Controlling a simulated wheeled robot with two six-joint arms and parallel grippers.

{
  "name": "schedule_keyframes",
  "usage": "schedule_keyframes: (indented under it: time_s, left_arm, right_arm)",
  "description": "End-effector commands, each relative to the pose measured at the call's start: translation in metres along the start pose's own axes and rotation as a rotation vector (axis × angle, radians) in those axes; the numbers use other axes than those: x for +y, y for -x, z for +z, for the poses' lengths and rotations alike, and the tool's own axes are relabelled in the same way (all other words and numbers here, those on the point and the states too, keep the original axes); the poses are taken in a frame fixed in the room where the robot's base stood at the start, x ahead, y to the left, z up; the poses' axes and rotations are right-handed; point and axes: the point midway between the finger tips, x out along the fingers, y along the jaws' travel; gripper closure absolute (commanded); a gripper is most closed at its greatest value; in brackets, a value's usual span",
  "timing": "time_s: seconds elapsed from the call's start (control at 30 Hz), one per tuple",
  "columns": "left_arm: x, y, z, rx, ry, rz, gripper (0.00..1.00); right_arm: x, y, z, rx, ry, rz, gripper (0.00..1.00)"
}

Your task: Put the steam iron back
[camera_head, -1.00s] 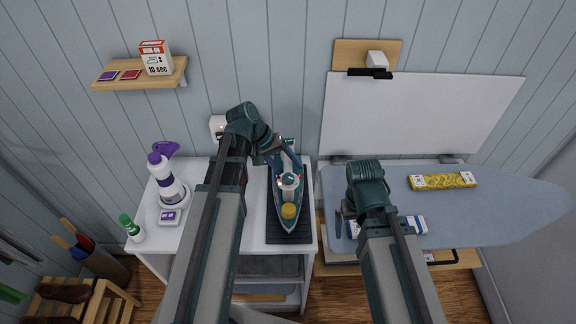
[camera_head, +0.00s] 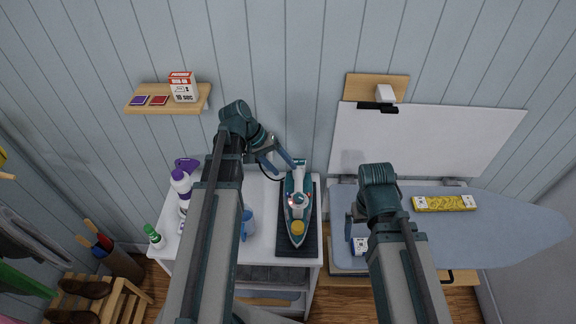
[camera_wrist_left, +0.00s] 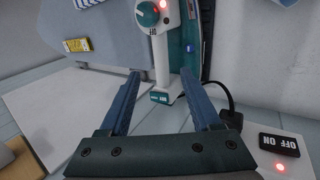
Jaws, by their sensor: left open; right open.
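The steam iron (camera_head: 297,205), teal and white with a yellow cap and a red light, is on a dark ribbed mat (camera_head: 310,242) on the white cabinet top. Its heel points to the wall. My left gripper (camera_head: 283,166) is open beside the heel end, on its left. In the left wrist view the iron (camera_wrist_left: 163,55) stands beyond and between the open fingers (camera_wrist_left: 168,92), with nothing held. My right gripper (camera_head: 350,228) hangs over the near left part of the ironing board, partly hidden by its arm; I see nothing held in it.
The ironing board (camera_head: 500,235) carries a yellow-patterned packet (camera_head: 444,203). A spray bottle (camera_head: 181,188), a green-capped bottle (camera_head: 154,237) and a blue cup (camera_head: 248,225) stand left of the iron. An OFF/ON switch (camera_wrist_left: 283,145) with a red light and a cord are near the left gripper.

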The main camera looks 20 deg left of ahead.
Motion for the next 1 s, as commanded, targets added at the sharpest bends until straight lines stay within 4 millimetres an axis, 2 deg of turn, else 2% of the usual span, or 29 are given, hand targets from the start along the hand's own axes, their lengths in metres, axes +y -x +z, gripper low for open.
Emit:
schedule_keyframes:
  time_s: [0.03, 0.2, 0.47, 0.57, 0.7, 1.0]
  left_arm:
    - [0.001, 0.007, 0.0, 0.0, 0.001, 0.0, 0.36]
    - [0.0, 0.013, 0.0, 0.0, 0.0, 0.0, 0.36]
    - [0.006, 0.007, 0.007, -0.014, -0.018, -0.02, 0.36]
    - [0.022, -0.011, 0.026, -0.053, -0.072, -0.084, 0.36]
    - [0.05, -0.041, 0.068, -0.122, -0.196, -0.229, 0.36]
    - [0.081, -0.073, 0.137, -0.186, -0.433, -0.497, 0.36]
  right_arm:
    - [0.001, 0.007, 0.0, 0.0, -0.001, 0.0, 0.0]
    - [0.001, 0.011, 0.001, 0.0, -0.003, -0.001, 0.0]
    - [0.001, 0.011, 0.001, 0.0, -0.003, -0.001, 0.0]
    - [0.001, 0.011, 0.001, 0.0, -0.003, -0.001, 0.0]
    - [0.001, 0.011, 0.001, 0.0, -0.003, -0.001, 0.0]
    - [0.001, 0.011, 0.001, 0.0, -0.003, -0.001, 0.0]
